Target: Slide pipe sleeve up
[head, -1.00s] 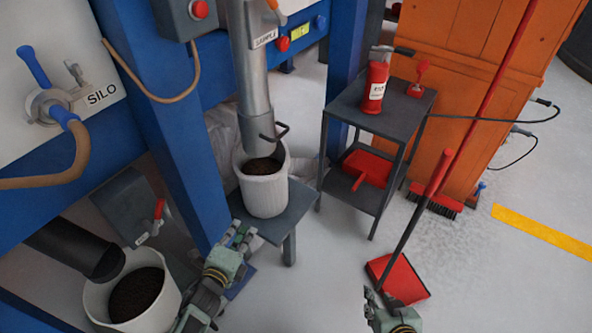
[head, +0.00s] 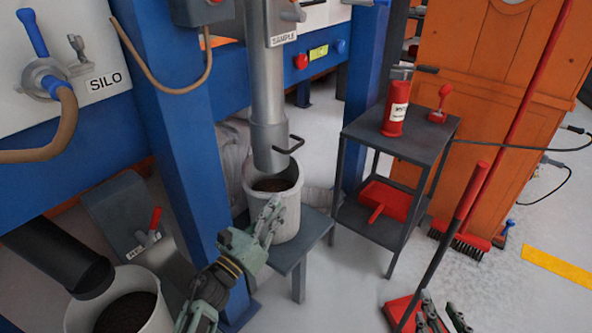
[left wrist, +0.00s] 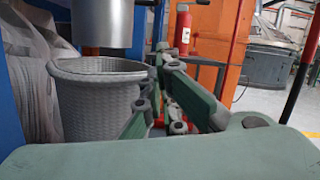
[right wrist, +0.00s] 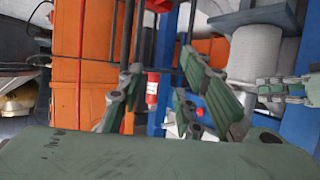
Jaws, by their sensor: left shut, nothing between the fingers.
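The grey metal pipe sleeve (head: 268,140) with a dark bent handle (head: 290,145) hangs below the pipe marked SAMPLE. Its lower end reaches the mouth of a white bucket (head: 288,218) holding dark grains. My left gripper (head: 273,207) is shut and empty, in front of the bucket and below the handle, apart from the handle. My right gripper (head: 445,312) is open and empty, low at the right near the red dustpan.
The bucket stands on a small grey stand (head: 305,243). A blue post (head: 175,130) is left of it. A grey table (head: 405,130) with a red extinguisher-like bottle (head: 396,110) stands right. A second bucket (head: 150,325) is lower left. A red dustpan (head: 402,312) lies on the floor.

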